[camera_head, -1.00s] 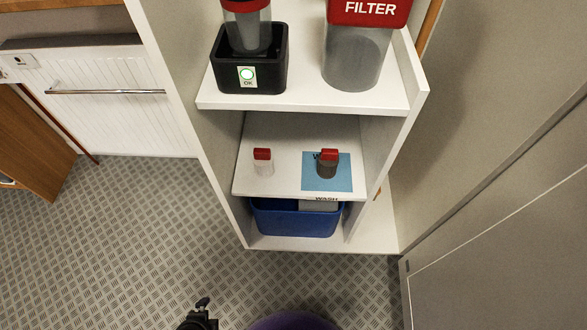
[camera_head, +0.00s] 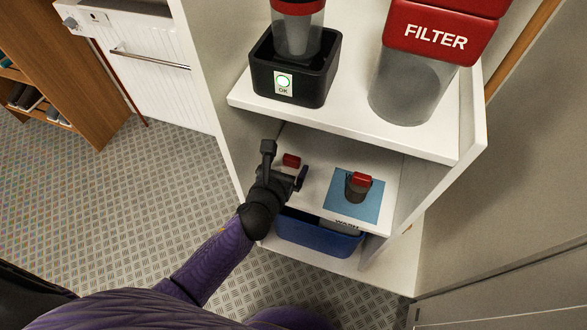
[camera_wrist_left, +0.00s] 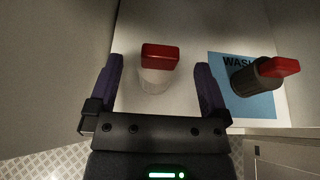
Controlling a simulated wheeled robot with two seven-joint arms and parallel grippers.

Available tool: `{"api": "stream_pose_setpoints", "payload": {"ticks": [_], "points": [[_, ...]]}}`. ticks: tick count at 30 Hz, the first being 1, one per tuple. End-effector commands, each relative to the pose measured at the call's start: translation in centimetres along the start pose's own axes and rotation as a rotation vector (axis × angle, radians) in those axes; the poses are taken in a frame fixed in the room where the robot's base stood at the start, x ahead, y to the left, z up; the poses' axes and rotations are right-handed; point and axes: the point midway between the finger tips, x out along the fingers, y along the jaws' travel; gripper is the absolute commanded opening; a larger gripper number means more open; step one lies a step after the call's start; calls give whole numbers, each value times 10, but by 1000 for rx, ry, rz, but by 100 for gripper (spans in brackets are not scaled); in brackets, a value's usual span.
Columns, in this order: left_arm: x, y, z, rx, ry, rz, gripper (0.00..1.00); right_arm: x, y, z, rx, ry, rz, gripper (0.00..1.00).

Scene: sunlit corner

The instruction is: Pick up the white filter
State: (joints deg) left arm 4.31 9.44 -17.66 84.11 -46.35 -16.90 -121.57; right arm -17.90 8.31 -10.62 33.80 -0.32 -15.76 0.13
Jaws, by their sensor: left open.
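The white filter (camera_wrist_left: 154,80) has a red cap and stands on the middle shelf. In the head view its red cap (camera_head: 291,160) shows, and its white body is mostly hidden behind my gripper. My left gripper (camera_head: 285,164) is open at the shelf's front. In the left wrist view its two fingers (camera_wrist_left: 158,88) stand to either side of the white filter, with space between them and it. The filter seems to be just ahead of or between the fingertips; I cannot tell exactly. My right gripper is not in view.
A dark filter with a red cap (camera_head: 358,186) stands on the blue WASH mat (camera_head: 371,207), right of the white one. A black holder with a green OK light (camera_head: 318,88) and a FILTER container (camera_head: 414,88) stand on the shelf above. A blue bin (camera_head: 308,237) is below.

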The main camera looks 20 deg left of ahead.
Motion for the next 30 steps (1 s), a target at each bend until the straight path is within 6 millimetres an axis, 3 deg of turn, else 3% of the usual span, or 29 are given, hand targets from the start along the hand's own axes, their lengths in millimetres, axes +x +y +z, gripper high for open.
{"api": "stream_pose_setpoints", "payload": {"ticks": [1,6,13,27,30], "points": [[14,-1,-8,-1,2,0,100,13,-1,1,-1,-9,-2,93],[39,-1,-6,-3,3,0,100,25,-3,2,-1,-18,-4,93],[40,-1,-2,-4,2,0,100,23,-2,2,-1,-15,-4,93],[40,-1,-2,-4,3,0,1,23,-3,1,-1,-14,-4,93],[40,-1,-2,-4,3,0,1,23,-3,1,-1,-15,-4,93]]}}
